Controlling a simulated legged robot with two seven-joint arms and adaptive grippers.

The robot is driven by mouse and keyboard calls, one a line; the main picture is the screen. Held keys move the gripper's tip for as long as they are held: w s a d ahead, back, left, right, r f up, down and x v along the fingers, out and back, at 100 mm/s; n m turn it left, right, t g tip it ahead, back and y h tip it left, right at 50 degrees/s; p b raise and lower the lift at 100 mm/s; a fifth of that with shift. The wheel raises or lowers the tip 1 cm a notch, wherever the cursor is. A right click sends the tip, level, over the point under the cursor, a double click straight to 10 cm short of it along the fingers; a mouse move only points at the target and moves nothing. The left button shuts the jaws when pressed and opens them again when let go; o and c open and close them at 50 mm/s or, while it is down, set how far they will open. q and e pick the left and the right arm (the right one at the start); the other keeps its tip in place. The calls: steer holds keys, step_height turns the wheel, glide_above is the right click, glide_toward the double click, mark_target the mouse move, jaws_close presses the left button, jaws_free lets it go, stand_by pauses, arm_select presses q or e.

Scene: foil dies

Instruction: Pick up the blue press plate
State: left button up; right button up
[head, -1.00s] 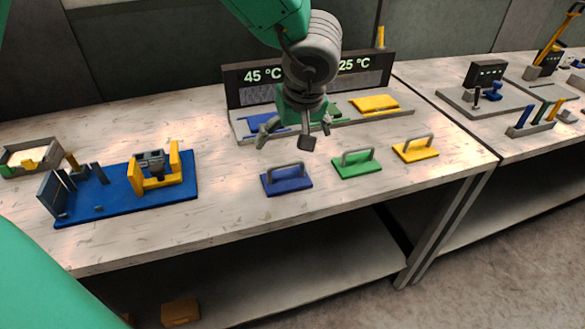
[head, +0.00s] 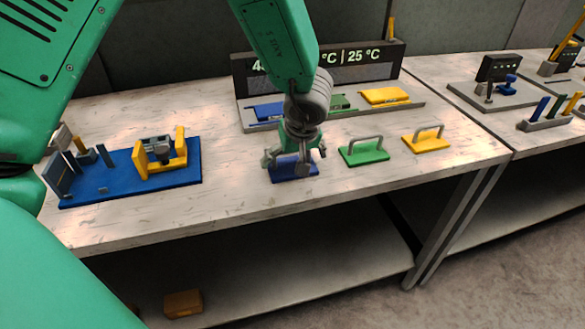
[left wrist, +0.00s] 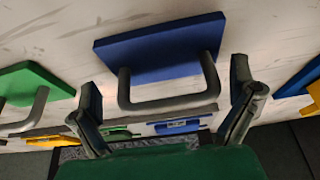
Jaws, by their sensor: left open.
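The blue press plate (head: 288,171) lies flat on the near part of the table, left of the green press plate (head: 364,152). In the head view my left gripper (head: 295,162) is over it and hides its handle and part of its top. The left wrist view shows the blue plate (left wrist: 160,48) with its grey bar handle (left wrist: 170,105). There the open fingers of my left gripper (left wrist: 166,80) stand on either side of the handle, apart from it. My right gripper is not in view.
A yellow press plate (head: 426,139) stands to the right of the green one. Behind, a grey tray (head: 345,114) with coloured plates sits under a temperature display (head: 360,72). A blue board (head: 120,188) with yellow brackets is at the left. The table front is clear.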

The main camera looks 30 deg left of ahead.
arm_select(q)
steer(key=shift+d+r, duration=0.15)
steer(key=shift+d, duration=0.2)
steer(key=shift+s+a, duration=0.1)
steer(key=shift+a, duration=0.55)
steer(key=c, duration=1.7)
steer(key=shift+a+f, duration=0.15)
steer(key=shift+f, duration=0.1)
